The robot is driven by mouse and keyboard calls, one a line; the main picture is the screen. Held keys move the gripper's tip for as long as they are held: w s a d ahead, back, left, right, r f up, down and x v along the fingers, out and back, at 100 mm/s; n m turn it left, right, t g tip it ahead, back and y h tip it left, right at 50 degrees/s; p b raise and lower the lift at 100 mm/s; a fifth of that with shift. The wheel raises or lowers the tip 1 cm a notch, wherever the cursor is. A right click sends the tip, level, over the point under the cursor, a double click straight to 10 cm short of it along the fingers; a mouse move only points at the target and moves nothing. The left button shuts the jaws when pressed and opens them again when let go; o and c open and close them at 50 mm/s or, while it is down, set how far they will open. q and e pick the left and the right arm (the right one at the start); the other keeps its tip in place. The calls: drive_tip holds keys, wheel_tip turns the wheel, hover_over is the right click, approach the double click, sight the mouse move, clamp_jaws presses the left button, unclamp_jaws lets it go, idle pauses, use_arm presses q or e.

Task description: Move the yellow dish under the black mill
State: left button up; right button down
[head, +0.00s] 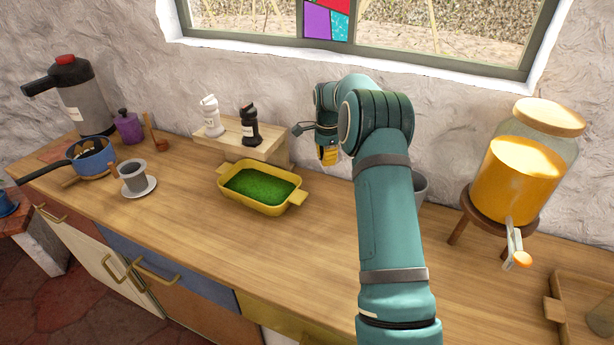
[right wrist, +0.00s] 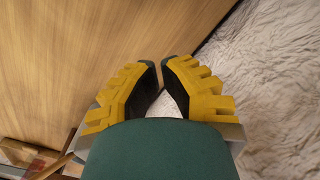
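The yellow dish (head: 233,198) holds something green and grassy and sits on the wooden counter, with a handle at each end. The black mill (head: 250,127) stands upright on a low wooden riser (head: 271,152), behind the dish. My right gripper (head: 328,160) points down to the right of the riser, near the wall and apart from the dish and the mill. In the right wrist view its yellow fingers (right wrist: 160,63) nearly meet at the tips, with nothing seen between them. My left gripper is in no view.
A white mill (head: 210,116) stands on the riser's left. A grey cup on a saucer (head: 142,193), a blue pan (head: 93,157) and a purple jar (head: 128,128) are left. A juice dispenser (head: 516,180) stands right. My right arm covers part of a grey container (head: 420,186). The counter's front middle is clear.

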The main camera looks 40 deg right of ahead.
sight(312, 191)
wheel_tip(312, 191, down, 9)
drive_tip(key=shift+f+b, duration=0.1)
drive_tip(key=shift+b, duration=0.75)
drive_tip(key=a, duration=0.1)
drive_tip(key=w+a, duration=0.1)
drive_tip(key=shift+a+f, duration=0.3)
drive_tip(key=shift+a, duration=0.05)
drive_tip(key=shift+w+a+b, duration=0.2)
drive_tip(key=shift+a+b, duration=0.1)
drive_tip(key=shift+a, duration=0.25)
drive_tip(key=shift+a, duration=0.1)
drive_tip(key=shift+w+a+r+p, duration=0.1)
drive_tip(key=shift+w+a+p, duration=0.25)
drive_tip(key=shift+a, duration=0.45)
drive_tip(key=shift+w+a, duration=0.1)
drive_tip(key=shift+a, duration=0.1)
drive_tip(key=shift+d, duration=0.1)
